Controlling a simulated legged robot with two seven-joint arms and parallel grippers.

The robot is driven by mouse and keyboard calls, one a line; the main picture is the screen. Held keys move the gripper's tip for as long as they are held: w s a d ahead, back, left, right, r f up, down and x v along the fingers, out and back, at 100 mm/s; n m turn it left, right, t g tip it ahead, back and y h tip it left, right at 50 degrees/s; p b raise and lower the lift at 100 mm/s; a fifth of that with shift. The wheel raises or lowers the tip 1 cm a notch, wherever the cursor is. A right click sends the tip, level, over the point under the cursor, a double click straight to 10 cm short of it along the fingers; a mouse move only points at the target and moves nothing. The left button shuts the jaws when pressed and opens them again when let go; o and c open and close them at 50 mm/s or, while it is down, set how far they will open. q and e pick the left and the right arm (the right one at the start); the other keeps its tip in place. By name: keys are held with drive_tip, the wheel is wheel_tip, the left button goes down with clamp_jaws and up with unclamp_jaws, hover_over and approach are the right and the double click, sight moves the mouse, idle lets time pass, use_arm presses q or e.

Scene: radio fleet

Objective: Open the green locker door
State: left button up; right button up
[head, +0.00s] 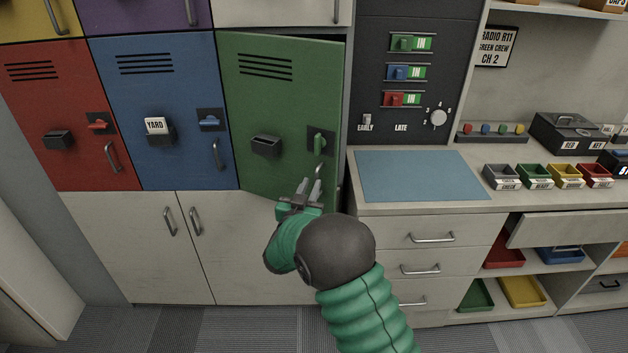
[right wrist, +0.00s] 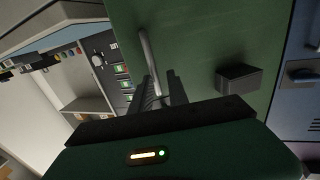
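The green locker door (head: 275,95) stands slightly ajar, with a dark gap along its top and right edge. Its green latch lever (head: 319,143) points up and down, while the levers on the red and blue doors lie level. My right gripper (head: 311,184) is at the door's metal handle (head: 320,172), below the latch. In the right wrist view the handle (right wrist: 147,52) runs down between my two fingers (right wrist: 161,86), which look closed around its end; the contact is partly hidden. My left gripper is not in view.
The blue locker (head: 165,95) and red locker (head: 50,105) are shut to the left. White cupboards (head: 240,245) sit below. A counter with a blue mat (head: 420,175) and drawers (head: 425,232) stands close on the right. Open floor (head: 215,328) lies in front.

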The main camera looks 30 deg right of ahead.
drive_tip(key=x, duration=0.3)
drive_tip(key=shift+d+f, duration=0.1)
drive_tip(key=shift+d, duration=0.4)
drive_tip(key=shift+d+f, duration=0.15)
drive_tip(key=shift+d, duration=0.25)
drive_tip(key=shift+c, duration=0.5)
drive_tip(key=shift+s+a, duration=0.1)
drive_tip(key=shift+c, duration=1)
drive_tip(key=shift+a+r, duration=0.2)
drive_tip(key=shift+a, duration=0.05)
clamp_jaws()
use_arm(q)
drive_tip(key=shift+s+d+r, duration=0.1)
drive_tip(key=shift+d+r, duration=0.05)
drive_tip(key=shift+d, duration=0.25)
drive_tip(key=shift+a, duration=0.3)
use_arm(e)
drive_tip(key=shift+a, duration=0.25)
